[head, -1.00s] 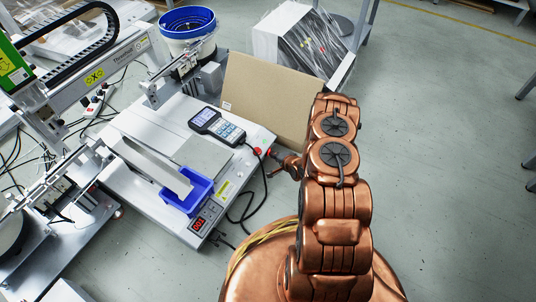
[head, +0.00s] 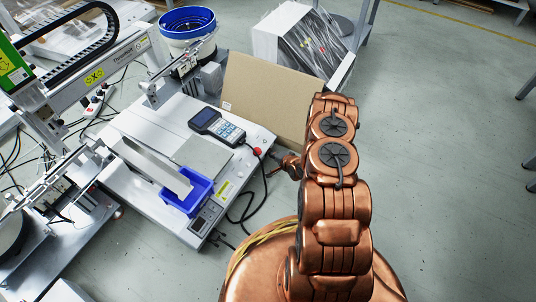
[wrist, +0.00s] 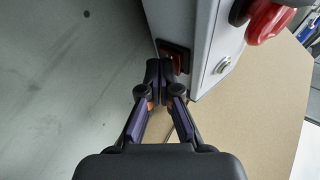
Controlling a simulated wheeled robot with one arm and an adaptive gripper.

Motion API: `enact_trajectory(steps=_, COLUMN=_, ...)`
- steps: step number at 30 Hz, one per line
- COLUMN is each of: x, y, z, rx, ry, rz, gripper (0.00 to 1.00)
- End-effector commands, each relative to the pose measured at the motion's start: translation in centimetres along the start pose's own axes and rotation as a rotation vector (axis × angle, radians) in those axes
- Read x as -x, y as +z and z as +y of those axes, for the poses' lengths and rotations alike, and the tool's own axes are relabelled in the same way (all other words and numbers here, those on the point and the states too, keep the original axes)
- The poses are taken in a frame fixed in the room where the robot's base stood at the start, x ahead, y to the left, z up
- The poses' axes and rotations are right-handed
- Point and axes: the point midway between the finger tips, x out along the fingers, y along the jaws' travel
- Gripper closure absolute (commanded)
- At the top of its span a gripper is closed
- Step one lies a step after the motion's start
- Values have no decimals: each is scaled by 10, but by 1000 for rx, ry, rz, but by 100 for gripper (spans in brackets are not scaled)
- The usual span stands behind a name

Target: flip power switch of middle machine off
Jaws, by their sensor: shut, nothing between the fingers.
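The middle machine (head: 150,200) is a pale grey base in the head view, with a blue bin and a keypad controller (head: 217,126) on it. Its small front display (head: 206,213) is dark. In the wrist view a dark-framed red rocker switch (wrist: 177,58) sits on the machine's side face, partly hidden by my fingertips. My gripper (wrist: 160,72) is shut and empty, its tips right at the switch's lower left; I cannot tell whether they touch. In the head view my gripper (head: 274,173) is small and beside the machine's right edge.
A red emergency knob (wrist: 268,18) juts out near the switch, with a silver round fitting (wrist: 223,65) below it. A cardboard sheet (head: 265,100) stands behind the machine. Black cables (head: 240,205) hang at its front right. The floor to the right is clear.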

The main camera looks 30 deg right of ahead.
Motion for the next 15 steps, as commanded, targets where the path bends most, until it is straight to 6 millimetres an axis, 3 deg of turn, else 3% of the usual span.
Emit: enact_trajectory(steps=15, x=10, y=-7, z=6, rx=0, ry=1, rz=1, gripper=100)
